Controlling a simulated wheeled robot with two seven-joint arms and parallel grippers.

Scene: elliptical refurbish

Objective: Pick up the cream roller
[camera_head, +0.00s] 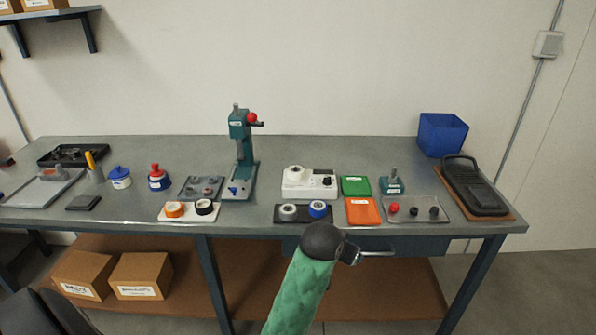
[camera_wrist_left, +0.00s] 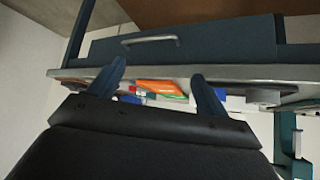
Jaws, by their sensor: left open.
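The pale, cream-looking roller (camera_head: 288,209) stands at the left end of a dark tray (camera_head: 303,219) near the table's front edge. I cannot make out the left gripper's jaws in the head view. I cannot pick out the cream roller in the wrist view. My right gripper is not in view.
Left of the dark tray, a white tray (camera_head: 188,216) holds orange and black rollers below a teal press (camera_head: 243,150). Behind stands a white device (camera_head: 309,183). An orange tray (camera_head: 363,211) lies to the right.

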